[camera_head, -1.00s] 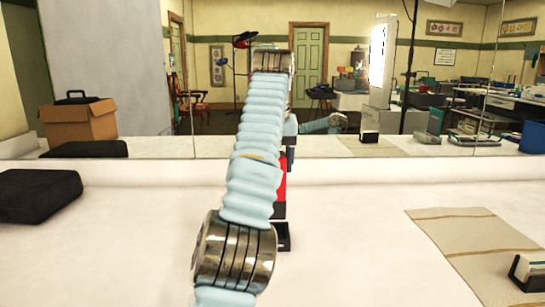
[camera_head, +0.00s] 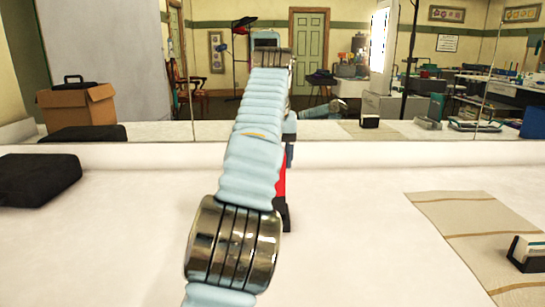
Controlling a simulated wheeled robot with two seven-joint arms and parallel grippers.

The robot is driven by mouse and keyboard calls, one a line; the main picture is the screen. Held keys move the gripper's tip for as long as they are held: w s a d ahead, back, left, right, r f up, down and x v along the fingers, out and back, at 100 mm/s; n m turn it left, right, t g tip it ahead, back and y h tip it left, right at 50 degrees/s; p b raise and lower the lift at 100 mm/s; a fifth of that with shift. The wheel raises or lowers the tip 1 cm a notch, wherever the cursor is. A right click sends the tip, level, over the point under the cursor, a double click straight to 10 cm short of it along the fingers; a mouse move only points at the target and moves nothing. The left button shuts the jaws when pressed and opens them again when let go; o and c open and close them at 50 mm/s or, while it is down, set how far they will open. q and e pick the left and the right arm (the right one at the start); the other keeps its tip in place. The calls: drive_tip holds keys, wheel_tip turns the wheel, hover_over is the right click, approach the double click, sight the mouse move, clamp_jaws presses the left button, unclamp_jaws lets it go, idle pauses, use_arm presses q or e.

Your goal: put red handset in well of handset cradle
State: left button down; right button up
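A red handset (camera_head: 281,180) shows only as a narrow red strip at the right edge of a pale blue sleeved arm, which I take to be my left arm. The arm rises through the middle of the view and hides most of the handset. A small black part (camera_head: 286,217) shows just below the red strip; I cannot tell whether it belongs to the handset or to the cradle. The handset cradle cannot be made out clearly. My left gripper's fingertips are hidden behind the arm, so its hold cannot be seen. My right gripper is not in view.
A black case (camera_head: 38,180) lies on the white counter at the left. A striped beige mat (camera_head: 470,235) and a black holder with white cards (camera_head: 527,254) are at the right. A mirror stands along the back, reflecting the room. The counter between arm and mat is clear.

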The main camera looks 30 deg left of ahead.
use_arm(q)
drive_tip(key=shift+w+f, duration=0.1)
drive_tip(key=shift+f, duration=0.05)
drive_tip(key=shift+a+f, duration=0.1)
drive_tip(key=shift+f, duration=0.1)
idle(0.7)
idle(0.4)
drive_tip(key=shift+f+b, duration=0.6)
drive_tip(key=shift+f, duration=0.2)
drive_tip(key=shift+f+b, duration=0.45)
drive_tip(key=shift+c, duration=0.5)
unclamp_jaws()
